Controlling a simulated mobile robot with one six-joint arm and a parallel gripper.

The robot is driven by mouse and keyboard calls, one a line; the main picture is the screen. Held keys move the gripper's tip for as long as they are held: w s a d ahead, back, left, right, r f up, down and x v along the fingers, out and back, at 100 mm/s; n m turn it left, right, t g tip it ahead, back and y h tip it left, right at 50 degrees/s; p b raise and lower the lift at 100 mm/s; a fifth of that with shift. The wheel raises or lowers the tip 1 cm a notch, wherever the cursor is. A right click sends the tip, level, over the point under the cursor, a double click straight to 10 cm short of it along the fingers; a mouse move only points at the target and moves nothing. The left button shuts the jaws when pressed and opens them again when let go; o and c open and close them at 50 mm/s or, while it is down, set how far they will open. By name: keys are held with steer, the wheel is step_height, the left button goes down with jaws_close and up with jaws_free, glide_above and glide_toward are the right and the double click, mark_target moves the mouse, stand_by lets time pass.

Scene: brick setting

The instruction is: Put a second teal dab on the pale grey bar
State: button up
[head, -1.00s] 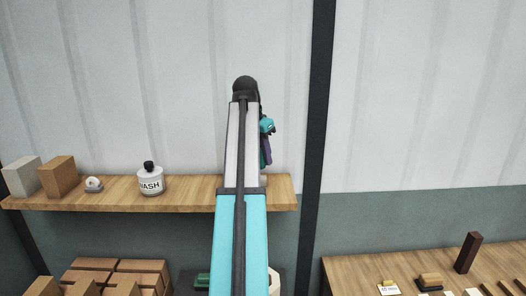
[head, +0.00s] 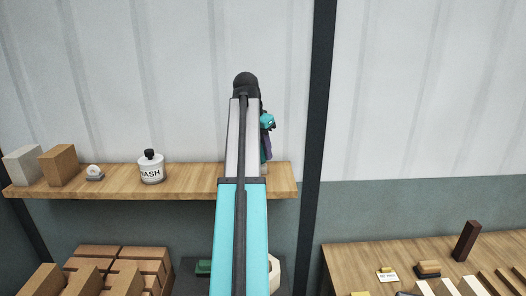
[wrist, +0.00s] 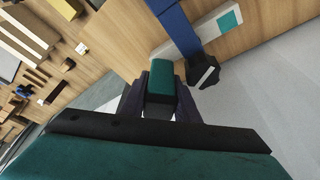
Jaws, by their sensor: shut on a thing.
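In the wrist view, the pale grey bar (wrist: 205,34) lies on a wooden surface near the top. One square teal dab (wrist: 229,20) shows near its right end. My gripper (wrist: 159,103) is shut on a small block with a dark teal face (wrist: 161,76) and a paler end, held between two dark fingers. The block appears close to the bar's left end; I cannot tell whether they touch. In the head view my arm hides the bar, and only a teal and purple part of the wrist shows.
A blue bar with a black end (wrist: 176,28) crosses the pale bar in the wrist view. In the head view the shelf (head: 120,187) holds a WASH bottle (head: 151,169) and blocks. Brown boxes (head: 125,254) stand below; a table (head: 355,257) with small items is right.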

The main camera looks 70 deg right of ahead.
steer(key=shift+f, duration=0.55)
stand_by(1.4)
steer(key=shift+r, duration=3.55)
steer(key=shift+s, duration=0.15)
